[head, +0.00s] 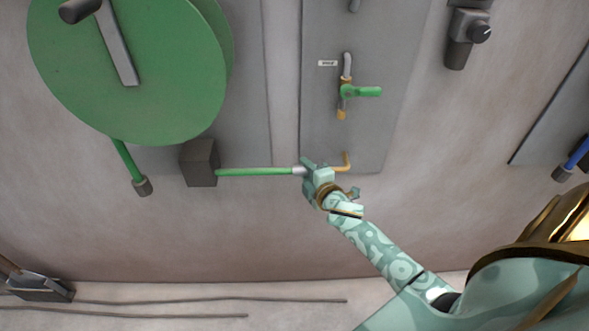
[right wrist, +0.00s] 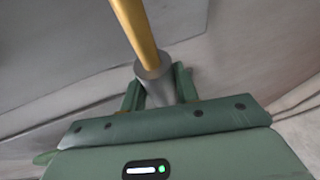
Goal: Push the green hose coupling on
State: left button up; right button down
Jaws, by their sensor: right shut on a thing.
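The green hose (head: 255,171) runs level out of a dark block (head: 200,162) on the wall to a grey coupling (head: 299,170) at its right end. My right gripper (head: 309,172) is shut on this coupling. In the right wrist view the grey coupling (right wrist: 154,86) sits between the two fingers of my right gripper (right wrist: 158,90). A brass pipe (right wrist: 136,28) meets the coupling's mouth there; how far it goes in, I cannot tell. The bent brass pipe (head: 347,161) also shows just right of the gripper in the head view. My left gripper is not in view.
A grey wall panel (head: 385,60) carries a green-handled valve (head: 360,92) above the pipe. A large green reel (head: 130,70) hangs at upper left, with a short green hose (head: 127,160) below it. A dark box-like thing (head: 40,289) lies at lower left.

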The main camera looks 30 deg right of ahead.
jog(key=shift+s+d, duration=0.3)
jog(key=shift+d, duration=0.15)
jog(key=c, duration=1.5)
grip_release()
jog(key=o, duration=0.4)
jog(key=shift+s+d, duration=0.1)
jog(key=shift+d, duration=0.05)
jog(key=shift+o, duration=0.2)
jog(key=shift+s, duration=0.1)
jog(key=p+v, duration=0.2)
jog(key=v, duration=1.4)
